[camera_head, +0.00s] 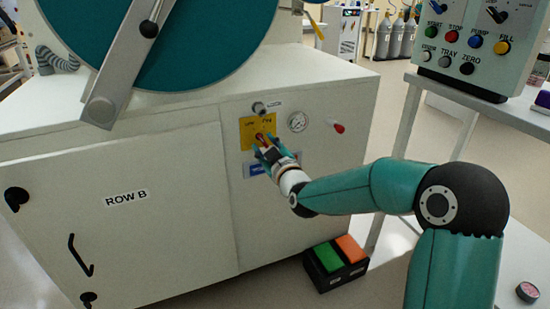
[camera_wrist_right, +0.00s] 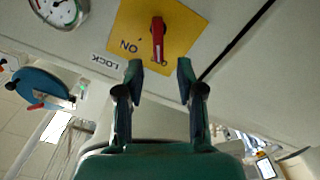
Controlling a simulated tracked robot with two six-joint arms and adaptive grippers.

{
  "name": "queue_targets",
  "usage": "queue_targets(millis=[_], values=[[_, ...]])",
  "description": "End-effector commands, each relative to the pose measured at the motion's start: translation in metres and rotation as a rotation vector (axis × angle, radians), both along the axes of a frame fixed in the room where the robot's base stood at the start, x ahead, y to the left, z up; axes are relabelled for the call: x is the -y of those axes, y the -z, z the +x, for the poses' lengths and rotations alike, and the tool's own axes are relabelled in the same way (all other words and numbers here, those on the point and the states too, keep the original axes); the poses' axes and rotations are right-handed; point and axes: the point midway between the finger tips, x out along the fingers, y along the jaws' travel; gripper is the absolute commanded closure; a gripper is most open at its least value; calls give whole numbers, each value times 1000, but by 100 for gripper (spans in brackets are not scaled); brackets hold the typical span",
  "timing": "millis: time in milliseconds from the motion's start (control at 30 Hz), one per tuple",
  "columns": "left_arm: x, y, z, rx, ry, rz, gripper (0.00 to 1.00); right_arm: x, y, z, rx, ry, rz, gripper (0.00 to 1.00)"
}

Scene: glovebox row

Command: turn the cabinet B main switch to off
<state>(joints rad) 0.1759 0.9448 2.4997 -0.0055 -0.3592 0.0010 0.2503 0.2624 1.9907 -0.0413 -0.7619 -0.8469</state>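The cabinet B main switch is a red handle on a yellow plate (camera_head: 247,131) on the front of the ROW B cabinet (camera_head: 170,215). In the right wrist view the red handle (camera_wrist_right: 158,38) stands nearly upright on the yellow plate (camera_wrist_right: 185,35). That view is upside down; "ON" reads left of the handle, and partly covered lettering sits at its lower end. My right gripper (camera_head: 265,149) is at the plate. In the wrist view its fingers (camera_wrist_right: 160,72) are apart, either side of the handle's line, with a gap between them. No contact is visible. My left gripper is not in view.
A pressure gauge (camera_head: 298,122) and a small red knob (camera_head: 339,128) are right of the plate. A lock label (camera_wrist_right: 105,63) is beside it. A green and orange pedal box (camera_head: 336,264) stands on the floor. A button panel (camera_head: 475,45) is at upper right.

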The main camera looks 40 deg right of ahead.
Motion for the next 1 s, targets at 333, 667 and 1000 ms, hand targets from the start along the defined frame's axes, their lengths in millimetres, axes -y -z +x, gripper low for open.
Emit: queue_targets(millis=[333, 667, 1000], values=[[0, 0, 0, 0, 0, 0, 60, -14, 1, -58, -2, 0, -1, 62], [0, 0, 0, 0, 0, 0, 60, -16, 1, -67, -2, 0, -1, 62], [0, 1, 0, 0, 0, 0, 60, -16, 1, -66, -1, -1, -1, 62]])
